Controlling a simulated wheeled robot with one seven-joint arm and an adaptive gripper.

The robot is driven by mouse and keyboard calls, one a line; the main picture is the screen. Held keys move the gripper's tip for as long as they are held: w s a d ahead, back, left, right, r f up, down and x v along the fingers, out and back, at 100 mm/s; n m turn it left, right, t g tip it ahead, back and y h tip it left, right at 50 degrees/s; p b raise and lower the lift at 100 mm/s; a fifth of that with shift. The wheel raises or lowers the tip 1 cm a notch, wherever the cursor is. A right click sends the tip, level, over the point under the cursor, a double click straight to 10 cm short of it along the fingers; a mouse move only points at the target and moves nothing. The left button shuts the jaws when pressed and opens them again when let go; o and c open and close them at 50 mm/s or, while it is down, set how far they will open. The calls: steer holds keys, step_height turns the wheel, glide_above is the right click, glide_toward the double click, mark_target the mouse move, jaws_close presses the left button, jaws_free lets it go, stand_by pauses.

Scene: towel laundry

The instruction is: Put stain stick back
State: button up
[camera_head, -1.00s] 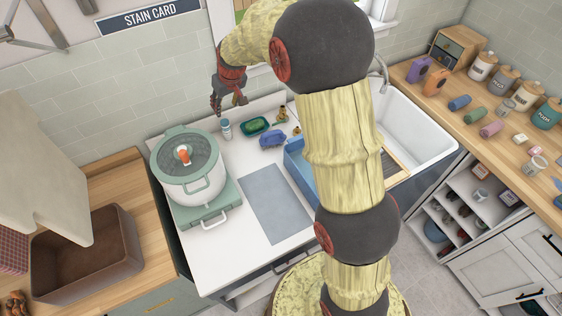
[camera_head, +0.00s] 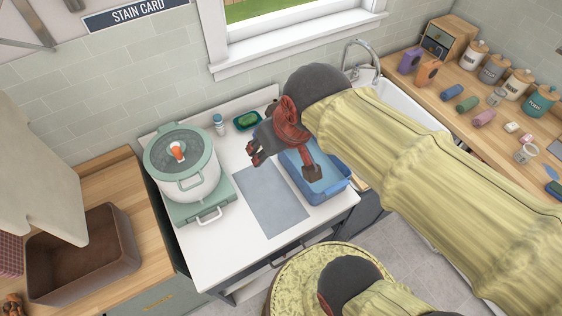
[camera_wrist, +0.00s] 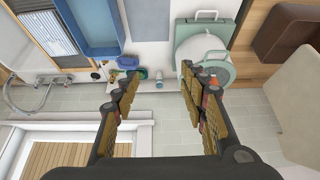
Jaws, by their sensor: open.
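A small upright white cylinder with a blue band and cap (camera_head: 219,125), possibly the stain stick, stands on the white counter near the wall, right of the pot. It also shows in the wrist view (camera_wrist: 159,84), between my fingertips in the picture but well beyond them. My gripper (camera_head: 283,163) is open and empty, over the left part of the blue basin (camera_head: 333,190). In the wrist view my gripper (camera_wrist: 157,82) has its fingers wide apart. A green dish (camera_head: 248,120) sits just right of the cylinder.
A lidded pot (camera_head: 185,180) stands on a green burner at the left. A grey-blue mat (camera_head: 270,200) lies on the counter's clear front. The sink tap (camera_head: 360,50) is at the back right.

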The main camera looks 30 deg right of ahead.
steer(key=s, duration=0.2)
steer(key=s+f, duration=0.1)
steer(key=s, duration=0.1)
steer(key=shift+d, duration=0.15)
step_height(320, 180, down, 13)
steer(key=b, duration=1.2)
steer(key=shift+r+b, duration=0.15)
steer(key=shift+b, duration=0.2)
